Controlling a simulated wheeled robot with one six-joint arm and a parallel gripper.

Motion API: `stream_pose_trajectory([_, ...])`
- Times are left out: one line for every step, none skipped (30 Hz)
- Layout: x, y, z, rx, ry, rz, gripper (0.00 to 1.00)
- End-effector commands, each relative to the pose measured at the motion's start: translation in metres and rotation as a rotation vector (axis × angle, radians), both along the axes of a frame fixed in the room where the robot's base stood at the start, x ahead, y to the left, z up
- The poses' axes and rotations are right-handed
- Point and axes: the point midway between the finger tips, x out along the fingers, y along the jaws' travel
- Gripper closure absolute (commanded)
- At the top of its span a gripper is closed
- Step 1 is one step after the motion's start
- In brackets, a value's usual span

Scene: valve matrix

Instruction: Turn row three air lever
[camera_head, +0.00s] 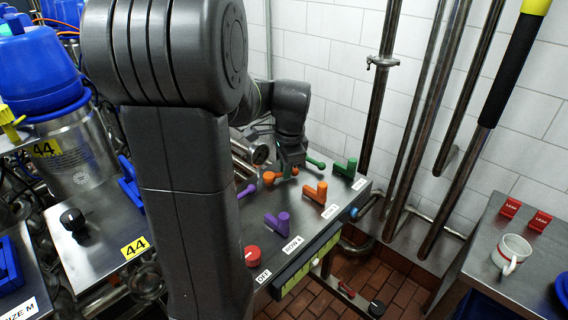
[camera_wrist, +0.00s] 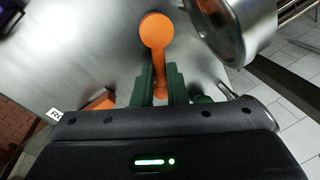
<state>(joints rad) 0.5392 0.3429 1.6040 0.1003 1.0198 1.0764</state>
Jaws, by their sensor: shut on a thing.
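An orange lever with a round knob (camera_wrist: 157,31) is in the middle of the wrist view, its stem running down between my two green fingers. My gripper (camera_wrist: 161,82) is shut on this stem, with the knob showing beyond the fingertips. In the head view the orange knob (camera_head: 268,178) shows just left of my gripper (camera_head: 287,171), over the steel panel (camera_head: 233,268). The lever's pivot is largely hidden by my gripper. I cannot tell from the small labels which row it belongs to.
Purple (camera_head: 277,222), orange (camera_head: 315,191) and green (camera_head: 345,167) block levers stand along the panel's front. A purple lever (camera_head: 246,191) and a green lever (camera_head: 316,161) flank the held one. A round steel fitting (camera_wrist: 232,28) is close by. A red knob (camera_head: 252,255) is nearer.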

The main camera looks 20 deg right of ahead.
Motion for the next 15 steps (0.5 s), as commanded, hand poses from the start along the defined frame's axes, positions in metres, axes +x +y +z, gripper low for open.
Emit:
stream_pose_trajectory([-0.002, 0.0, 0.001, -0.003, -0.001, -0.043, 1.0])
stream_pose_trajectory([-0.003, 0.001, 0.001, -0.003, -0.001, -0.072, 1.0])
stream_pose_trajectory([-0.005, 0.001, 0.001, -0.003, -0.002, -0.109, 1.0])
stream_pose_trajectory([-0.006, 0.002, 0.001, -0.003, -0.002, -0.137, 1.0])
stream_pose_trajectory([-0.007, 0.002, 0.001, -0.004, -0.002, -0.165, 1.0])
stream_pose_trajectory([-0.008, 0.003, 0.001, -0.004, -0.002, -0.204, 1.0])
stream_pose_trajectory([-0.01, 0.004, 0.001, -0.003, -0.001, -0.232, 1.0])
stream_pose_trajectory([-0.011, 0.004, 0.001, -0.002, -0.001, -0.26, 1.0])
stream_pose_trajectory([-0.012, 0.005, 0.001, -0.003, -0.002, -0.298, 1.0])
stream_pose_trajectory([-0.013, 0.005, 0.001, -0.004, -0.002, -0.327, 1.0])
stream_pose_trajectory([-0.014, 0.006, 0.001, -0.003, -0.003, -0.355, 1.0])
stream_pose_trajectory([-0.016, 0.007, 0.001, -0.004, -0.002, -0.392, 1.0])
stream_pose_trajectory([-0.017, 0.008, 0.001, -0.004, -0.002, -0.421, 1.0])
stream_pose_trajectory([-0.017, 0.008, 0.0, -0.004, -0.002, -0.449, 1.0])
stream_pose_trajectory([-0.019, 0.01, 0.0, -0.003, -0.002, -0.487, 1.0])
